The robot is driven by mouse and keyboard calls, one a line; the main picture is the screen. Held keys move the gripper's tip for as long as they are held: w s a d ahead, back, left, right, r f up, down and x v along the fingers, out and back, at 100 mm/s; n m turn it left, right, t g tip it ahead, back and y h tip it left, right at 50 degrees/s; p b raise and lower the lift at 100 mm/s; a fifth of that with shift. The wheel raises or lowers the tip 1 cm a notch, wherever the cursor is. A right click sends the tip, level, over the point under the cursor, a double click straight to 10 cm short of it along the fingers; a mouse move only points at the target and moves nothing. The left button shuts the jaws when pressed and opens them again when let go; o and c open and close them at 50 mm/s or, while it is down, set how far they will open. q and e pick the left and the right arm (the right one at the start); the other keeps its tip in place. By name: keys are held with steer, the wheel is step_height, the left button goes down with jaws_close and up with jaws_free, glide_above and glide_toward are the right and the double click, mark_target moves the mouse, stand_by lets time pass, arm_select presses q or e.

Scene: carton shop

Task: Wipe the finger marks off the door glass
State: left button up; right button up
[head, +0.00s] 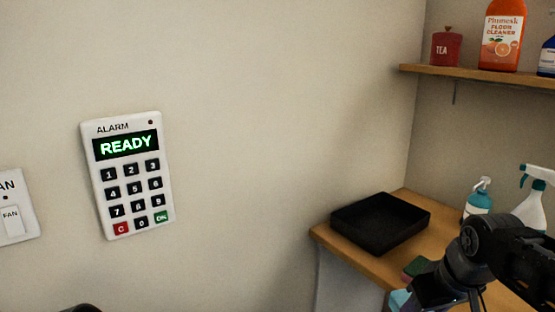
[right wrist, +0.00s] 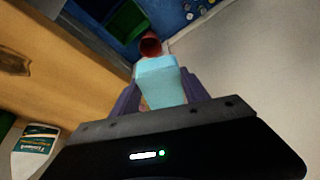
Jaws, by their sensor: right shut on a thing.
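My right gripper (head: 428,294) is at the lower right of the head view, over the wooden counter. It is shut on a light blue thing (head: 399,299), which looks like a cloth or a sponge. In the right wrist view the light blue thing (right wrist: 160,80) sits between the two fingers of my right gripper (right wrist: 160,92). No door glass and no finger marks show in either view. My left gripper is not in view.
A black tray (head: 381,222) stands on the wooden counter (head: 356,256). A green-topped sponge (head: 417,267) lies near my right gripper. Spray bottles (head: 479,197) stand behind it. A shelf (head: 470,76) holds a tea tin and bottles. The wall carries an alarm keypad (head: 128,175).

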mark_target(392, 305)
steer(key=shift+m+h, duration=0.3)
steer(key=shift+m, duration=0.3)
steer(key=w+a+f, duration=0.1)
steer(key=w, duration=0.1)
steer(key=w+a+f+p, duration=0.1)
steer(key=w+f, duration=0.2)
steer(key=w, duration=0.1)
steer(key=shift+w+a+f+p, duration=0.2)
steer(key=shift+a+f+p, duration=0.05)
steer(key=shift+a+p, duration=0.15)
steer(key=w+a+f+p, duration=0.1)
steer(key=w+a+f, duration=0.3)
steer(key=shift+f+m, duration=0.25)
steer(key=shift+m, duration=0.15)
steer(key=shift+w, duration=0.1)
steer(key=s+f, duration=0.4)
steer(key=f, duration=0.1)
